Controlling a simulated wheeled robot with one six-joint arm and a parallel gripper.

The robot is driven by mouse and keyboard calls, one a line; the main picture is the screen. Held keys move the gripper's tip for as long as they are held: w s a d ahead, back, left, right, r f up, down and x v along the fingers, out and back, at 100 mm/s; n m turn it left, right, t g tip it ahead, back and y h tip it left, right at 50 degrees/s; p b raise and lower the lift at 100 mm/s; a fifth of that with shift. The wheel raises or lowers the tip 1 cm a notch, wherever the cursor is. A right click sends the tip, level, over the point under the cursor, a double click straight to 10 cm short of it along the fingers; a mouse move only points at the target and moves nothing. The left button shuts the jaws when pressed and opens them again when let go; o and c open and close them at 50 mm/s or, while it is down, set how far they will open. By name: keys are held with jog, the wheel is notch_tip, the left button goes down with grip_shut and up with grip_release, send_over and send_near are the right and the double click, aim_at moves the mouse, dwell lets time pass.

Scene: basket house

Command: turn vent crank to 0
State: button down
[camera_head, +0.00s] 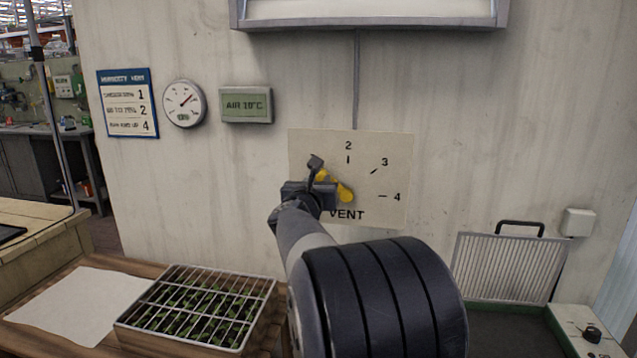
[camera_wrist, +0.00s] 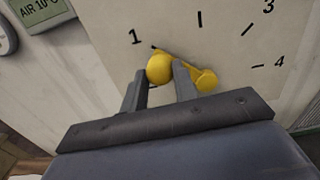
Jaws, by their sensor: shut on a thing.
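The yellow vent crank (camera_head: 345,193) is mounted on a pale panel (camera_head: 385,160) marked VENT, with 2, 3 and 4 showing in the head view. In the wrist view the crank (camera_wrist: 206,80) runs from its hub up and left, pointing roughly toward the 1 mark. My gripper (camera_wrist: 160,72) is shut on the crank's round knob (camera_wrist: 159,67), one finger on each side. In the head view my gripper (camera_head: 317,174) covers the panel's left part, and I cannot see 0 or 1 there. No 0 mark shows in the wrist view.
A sign (camera_head: 128,103), a round gauge (camera_head: 185,103) and an AIR display (camera_head: 246,105) hang left of the panel. A grated seedling tray (camera_head: 200,307) and paper (camera_head: 80,305) lie on the bench below. A handled ribbed panel (camera_head: 507,268) stands right.

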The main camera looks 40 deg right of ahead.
jog(key=shift+w+a+f+n+b, duration=0.25)
jog(key=shift+f+n+b, duration=0.15)
jog(key=shift+f+n, duration=0.8)
jog(key=shift+w+a+f+n+b, duration=0.25)
jog(key=shift+f+n+b, duration=0.3)
jog(key=shift+n, duration=1.05)
jog(key=shift+w+a+f+n+b, duration=0.15)
jog(key=shift+w+f+n+b, duration=0.15)
jog(key=shift+f+n, duration=0.95)
jog(key=shift+r+n, duration=0.1)
jog(key=shift+n, duration=0.15)
jog(key=c, duration=1.1)
grip_release()
jog(key=shift+r, duration=0.1)
jog(key=v, duration=1.1)
jog(key=shift+d, duration=0.1)
